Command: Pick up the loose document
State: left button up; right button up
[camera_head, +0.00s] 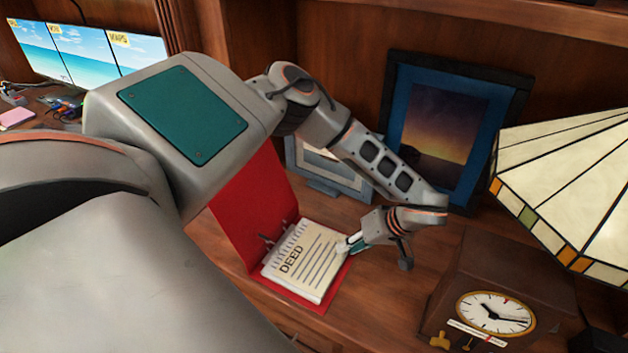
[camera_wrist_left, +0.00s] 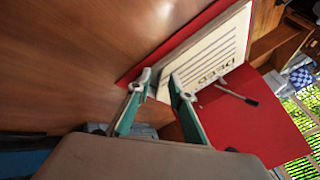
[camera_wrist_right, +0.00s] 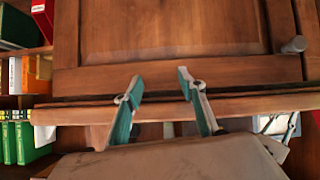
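The loose document (camera_head: 304,260), a white page stack marked DEED, lies in an open red binder (camera_head: 250,205) on the wooden desk. It also shows in the left wrist view (camera_wrist_left: 208,58). My left gripper (camera_head: 346,245) is at the document's right edge. In the left wrist view the edge near one corner lies between its fingertips (camera_wrist_left: 161,76), which stand a little apart. Whether they press on it cannot be told. My right gripper (camera_wrist_right: 160,76) is open and empty, facing a wooden panel.
A brown clock (camera_head: 500,300) and a stained-glass lamp (camera_head: 575,185) stand at the right. Two picture frames, one blue (camera_head: 400,95) and one grey (camera_head: 325,175), stand behind the binder. A wooden ledge (camera_wrist_right: 250,102) lies before my right gripper.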

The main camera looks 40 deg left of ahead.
pick_arm(q)
grip_shut()
jog(key=shift+r, duration=0.1)
